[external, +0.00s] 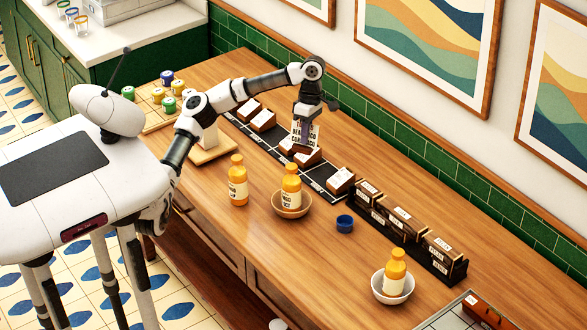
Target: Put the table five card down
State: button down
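A white card (313,135) with several lines of black print stands upright at my gripper (305,136). A dark finger lies across its front face, and my gripper looks shut on it. The print is too small to read a table number for sure. The card is over a group of brown wooden blocks (309,158) with white labels on the black strip (235,121). Its lower edge is close to the blocks; I cannot tell whether it touches them.
More labelled blocks (263,120) and dark card boxes (400,222) line the strip. Orange bottles (237,182) stand in front, some in bowls (291,207). A tray of jars (158,97) is at the left.

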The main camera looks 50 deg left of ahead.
jog(key=s+a+n, duration=0.3)
jog(key=a, duration=1.6)
jog(key=shift+h, duration=0.3)
jog(key=f+p, duration=0.2)
jog(key=f, duration=0.8)
jog(key=f+p, duration=0.1)
jog(key=f, duration=0.8)
jog(key=shift+s+d+f+p, duration=0.1)
jog(key=shift+s+f+p, duration=0.1)
jog(key=shift+f+p, duration=0.2)
jog(key=shift+f, duration=0.2)
jog(key=c, duration=1.7)
grip_release()
jog(key=shift+r, duration=0.15)
jog(key=b+v, duration=0.1)
jog(key=v, duration=0.3)
jog(key=b+v, duration=0.1)
jog(key=v, duration=0.7)
jog(key=shift+s+r+b, duration=0.1)
jog(key=shift+s+b, duration=0.15)
jog(key=shift+b, duration=0.15)
